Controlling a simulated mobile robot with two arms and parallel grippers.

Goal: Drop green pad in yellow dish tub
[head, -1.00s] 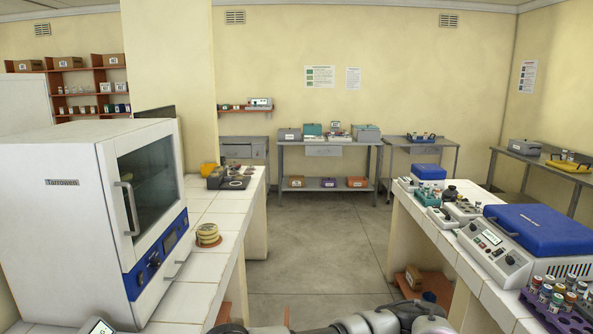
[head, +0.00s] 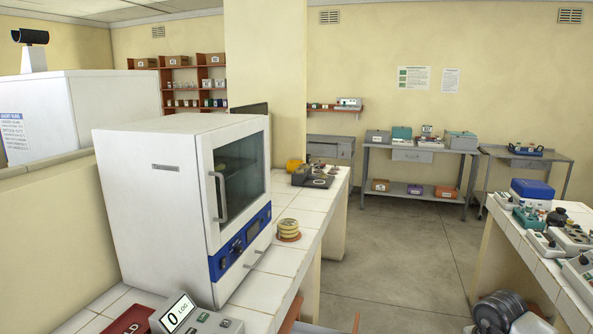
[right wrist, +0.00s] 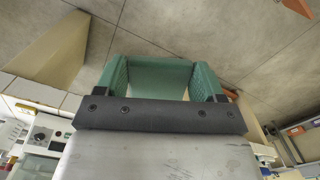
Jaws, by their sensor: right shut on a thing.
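In the right wrist view, my right gripper (right wrist: 160,84) has green textured fingers and is shut on a pale green flat thing (right wrist: 158,76), which looks like the green pad. It is held above the grey floor. In the head view neither gripper shows; only a dark part of my arm is at the bottom right.
The white incubator (head: 180,205) stands shut on the left tiled counter (head: 262,292). A display device (head: 190,318) is at its front. A dark device (head: 316,178) is further back. The right counter (head: 535,262) holds instruments. Open floor (head: 400,255) lies between the counters.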

